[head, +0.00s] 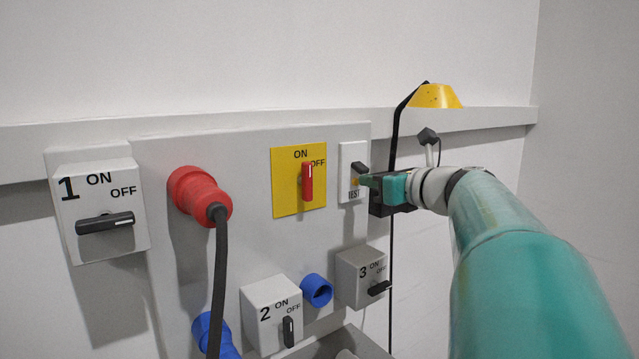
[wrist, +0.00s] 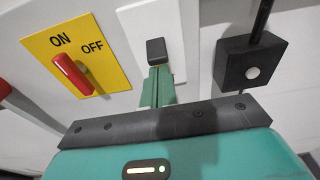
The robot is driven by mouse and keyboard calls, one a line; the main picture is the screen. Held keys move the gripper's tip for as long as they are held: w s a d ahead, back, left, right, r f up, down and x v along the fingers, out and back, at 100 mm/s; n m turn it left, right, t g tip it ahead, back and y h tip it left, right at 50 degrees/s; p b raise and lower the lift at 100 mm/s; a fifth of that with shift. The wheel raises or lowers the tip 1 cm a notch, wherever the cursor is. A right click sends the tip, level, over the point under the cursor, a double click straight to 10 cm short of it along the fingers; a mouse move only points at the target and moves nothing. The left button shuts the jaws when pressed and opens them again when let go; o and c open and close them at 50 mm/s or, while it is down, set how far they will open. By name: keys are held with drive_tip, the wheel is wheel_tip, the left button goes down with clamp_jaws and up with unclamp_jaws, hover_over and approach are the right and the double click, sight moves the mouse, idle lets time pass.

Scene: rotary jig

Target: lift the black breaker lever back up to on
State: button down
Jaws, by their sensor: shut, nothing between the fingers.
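The black breaker lever (head: 361,167) sticks out from a white breaker plate (head: 347,152) marked TEST, on the right part of the grey panel. In the wrist view the lever (wrist: 156,50) shows as a dark block on the white plate (wrist: 182,40). My gripper (head: 364,181) is just below the lever in the head view, with its green fingers together and empty. In the wrist view the fingertips of my gripper (wrist: 158,72) are right at the lever's lower end. I cannot tell whether they touch it. The fingers hide the lower part of the plate.
A yellow plate with a red switch (head: 307,182) is left of the breaker. A black box with a pale button (wrist: 252,72) is close on the right. Grey switch boxes 2 (head: 270,312) and 3 (head: 361,277) sit below. A red plug (head: 200,195) is farther left.

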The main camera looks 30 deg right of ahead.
sight(362, 167)
drive_tip(key=r+g, duration=0.1)
drive_tip(key=g, duration=0.1)
drive_tip(key=r+g, duration=0.2)
drive_tip(key=g, duration=0.1)
drive_tip(key=shift+s, duration=0.35)
drive_tip(key=shift+r, duration=0.7)
